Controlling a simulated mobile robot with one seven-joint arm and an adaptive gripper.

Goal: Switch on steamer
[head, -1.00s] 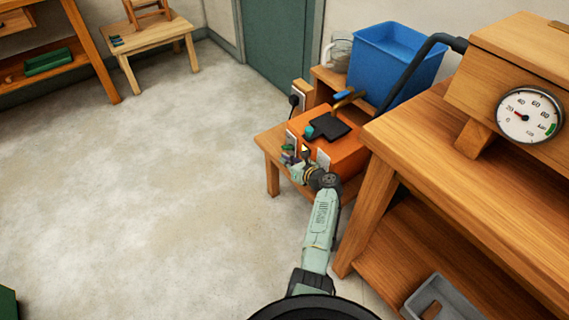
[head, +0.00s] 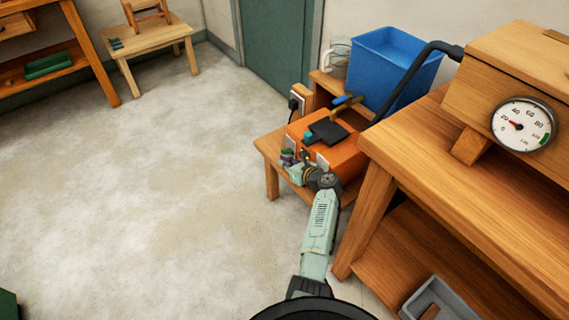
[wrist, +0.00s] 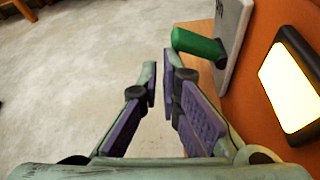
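The orange steamer box (head: 345,155) stands on a low wooden bench, with a black plate (head: 327,132) on top. In the wrist view a green lever (wrist: 198,44) sticks out from a pale plate (wrist: 236,45) on the orange face. Right of it a black-framed panel (wrist: 292,86) glows pale yellow. My gripper (wrist: 159,82) has a narrow gap between its fingertips, with only floor showing between them. The lever is just right of the right finger, outside the gap; I cannot tell if they touch. In the head view my gripper (head: 291,163) is at the box's front left.
A blue bin (head: 390,60) stands behind the steamer, beside a glass jug (head: 338,55). A black hose (head: 405,83) runs to a wooden box with a round gauge (head: 524,125), its red needle low. A wooden workbench (head: 440,165) is close on the right. Floor at left is clear.

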